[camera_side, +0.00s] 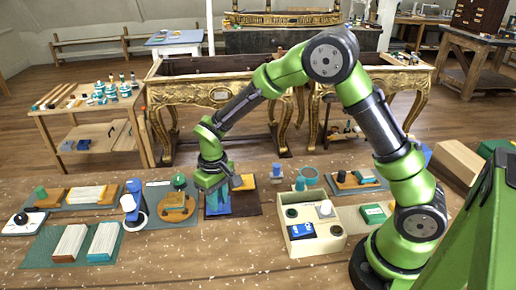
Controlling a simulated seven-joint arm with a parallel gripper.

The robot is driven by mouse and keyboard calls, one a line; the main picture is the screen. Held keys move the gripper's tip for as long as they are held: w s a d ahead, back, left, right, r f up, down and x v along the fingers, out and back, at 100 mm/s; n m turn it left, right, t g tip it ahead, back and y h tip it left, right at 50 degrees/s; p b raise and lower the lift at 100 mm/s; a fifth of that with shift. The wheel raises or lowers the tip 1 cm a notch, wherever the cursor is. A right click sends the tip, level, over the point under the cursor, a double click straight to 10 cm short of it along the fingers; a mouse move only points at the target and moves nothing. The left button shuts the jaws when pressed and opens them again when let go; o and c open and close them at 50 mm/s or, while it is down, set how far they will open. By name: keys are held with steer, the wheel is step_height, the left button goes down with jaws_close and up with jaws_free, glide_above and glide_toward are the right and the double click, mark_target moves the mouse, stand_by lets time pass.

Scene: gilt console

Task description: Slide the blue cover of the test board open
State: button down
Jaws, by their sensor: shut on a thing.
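The test board (248,205) looks like a dark flat panel on the wooden bench, near the middle of the view. The blue cover (217,207) stands out at its left part, right under my gripper. My gripper (214,188) points down and is shut on the blue cover. The fingertips are small here and partly hidden by the green wrist, so the exact grip point is unclear. I cannot tell how far the cover is slid.
Left of the board stands a round wooden piece (176,207) on a mat, beside a blue-and-white device (133,207). To the right is a cream box (290,238) with several items. White blocks (104,240) lie on a green mat. The bench front is clear.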

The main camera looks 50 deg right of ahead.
mark_target(222, 212)
steer(key=c, duration=0.9)
jaws_free()
steer(key=shift+s+a, duration=0.15)
steer(key=shift+c, duration=0.2)
step_height(222, 212, up, 17)
steer(key=s+d+r+m+t+y, duration=0.1)
steer(key=s+d+r+m+t, duration=0.1)
steer(key=s, duration=0.7)
steer(key=s+d+r+m+t+y, duration=0.1)
steer(key=s+t, duration=0.4)
steer(key=s, duration=0.5)
steer(key=shift+d+r+m, duration=0.5)
steer(key=shift+d+r, duration=0.35)
steer(key=shift+d, duration=0.4)
